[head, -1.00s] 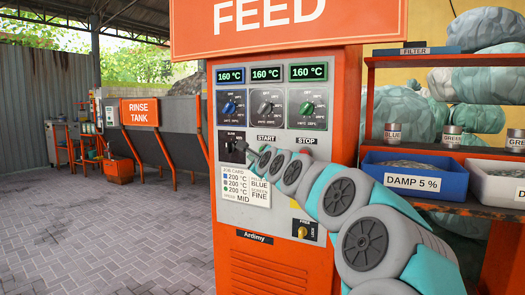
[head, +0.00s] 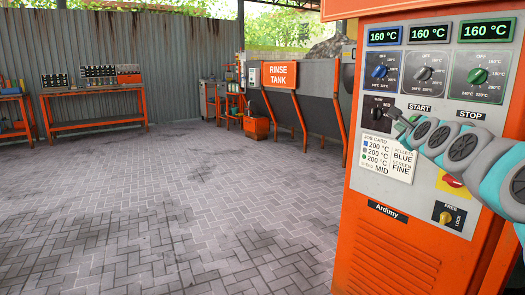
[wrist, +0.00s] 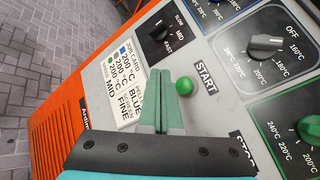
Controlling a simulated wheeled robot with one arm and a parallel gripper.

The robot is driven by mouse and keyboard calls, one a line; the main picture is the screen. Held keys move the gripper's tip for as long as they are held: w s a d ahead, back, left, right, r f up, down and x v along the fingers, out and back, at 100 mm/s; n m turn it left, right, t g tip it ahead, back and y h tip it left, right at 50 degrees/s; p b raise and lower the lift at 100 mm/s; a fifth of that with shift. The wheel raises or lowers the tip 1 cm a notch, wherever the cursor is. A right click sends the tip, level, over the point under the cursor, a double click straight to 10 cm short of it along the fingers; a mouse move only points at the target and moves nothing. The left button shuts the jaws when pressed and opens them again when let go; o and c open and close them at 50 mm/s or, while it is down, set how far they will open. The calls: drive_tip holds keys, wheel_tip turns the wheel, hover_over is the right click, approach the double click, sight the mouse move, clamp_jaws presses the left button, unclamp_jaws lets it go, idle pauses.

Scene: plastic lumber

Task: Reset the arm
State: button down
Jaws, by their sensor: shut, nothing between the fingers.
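My gripper (head: 396,114) is in front of the orange machine's grey control panel, at its left side. In the wrist view its two green fingers (wrist: 163,80) are together with nothing between them. Their tips point toward the panel between the job card (wrist: 122,83) and the green start button (wrist: 184,86). Touching or apart cannot be told. My arm reaches in from the right edge of the head view and hides part of the panel around the START and STOP labels.
The panel carries a black speed knob (head: 378,113), a blue knob (head: 380,72), a grey knob (head: 425,74) and a green knob (head: 478,76). A FREE/LOCK switch (head: 445,216) is low. The rinse tank (head: 310,85) and a workbench (head: 95,95) stand behind. The paved floor at left is clear.

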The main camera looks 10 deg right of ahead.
drive_tip(key=a+f+n+g+y, duration=0.25)
drive_tip(key=a+f+n, duration=0.25)
drive_tip(key=a, duration=0.5)
drive_tip(key=a+f+n+g+y, duration=0.1)
drive_tip(key=a+f+n+y, duration=0.35)
drive_tip(key=a, duration=0.55)
drive_tip(key=s+a+f+n+g+y, duration=0.1)
drive_tip(key=s+a+f+n+g, duration=0.3)
drive_tip(key=s+a+f+n, duration=0.55)
drive_tip(key=s+a+f+n+g, duration=0.2)
drive_tip(key=s+a+f, duration=0.2)
drive_tip(key=s+f, duration=0.15)
drive_tip(key=s+a+f+n+g, duration=0.2)
drive_tip(key=s+a+f+g, duration=0.15)
drive_tip(key=s, duration=0.35)
drive_tip(key=s+f+n+g, duration=0.2)
drive_tip(key=s+f+n, duration=0.1)
drive_tip(key=s, duration=0.7)
drive_tip(key=s+f+n+g+h, duration=0.1)
drive_tip(key=s+f+n, duration=0.3)
drive_tip(key=s, duration=0.6)
drive_tip(key=shift+f+g+h, duration=0.25)
drive_tip(key=shift+g+h, duration=0.05)
drive_tip(key=shift+g, duration=0.6)
drive_tip(key=shift+a, duration=0.1)
